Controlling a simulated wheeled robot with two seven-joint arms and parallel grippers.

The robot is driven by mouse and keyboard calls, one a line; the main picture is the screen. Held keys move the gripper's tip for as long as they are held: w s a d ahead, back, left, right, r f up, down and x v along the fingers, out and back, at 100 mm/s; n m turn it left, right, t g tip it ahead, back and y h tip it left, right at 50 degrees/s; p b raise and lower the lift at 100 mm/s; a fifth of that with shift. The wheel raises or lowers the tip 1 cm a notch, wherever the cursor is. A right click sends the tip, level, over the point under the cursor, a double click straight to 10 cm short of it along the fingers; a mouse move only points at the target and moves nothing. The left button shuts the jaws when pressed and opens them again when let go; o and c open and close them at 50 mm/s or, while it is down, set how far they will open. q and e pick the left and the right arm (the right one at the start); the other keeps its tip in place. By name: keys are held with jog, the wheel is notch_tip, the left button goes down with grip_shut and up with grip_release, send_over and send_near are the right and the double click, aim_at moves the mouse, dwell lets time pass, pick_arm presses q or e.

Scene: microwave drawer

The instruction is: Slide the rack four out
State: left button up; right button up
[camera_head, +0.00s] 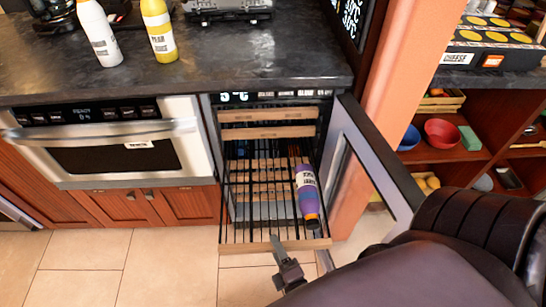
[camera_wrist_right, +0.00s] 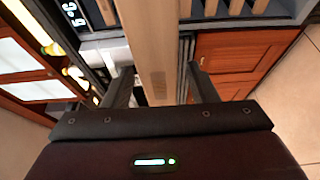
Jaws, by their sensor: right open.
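A wire rack with a wooden front bar (camera_head: 248,247) is slid out of the open wine cooler, below several other racks. I cannot tell its number from the frames. A purple bottle (camera_head: 307,192) with an orange cap lies on the right side of this rack. My right gripper (camera_head: 278,247) is at the wooden front bar. In the right wrist view, the fingers of my right gripper (camera_wrist_right: 160,86) are apart, one on each side of a wooden bar (camera_wrist_right: 150,40). Whether they touch it is unclear. My left gripper is not in view.
The cooler's glass door (camera_head: 375,150) stands open on the right, close to my right arm. Other racks with wooden fronts (camera_head: 268,132) sit higher inside the cooler. A microwave drawer (camera_head: 110,150) is on the left. The tiled floor (camera_head: 90,265) in front is clear.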

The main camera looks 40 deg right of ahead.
jog(key=s, duration=0.5)
jog(key=shift+s+a, duration=0.1)
jog(key=shift+a, duration=0.3)
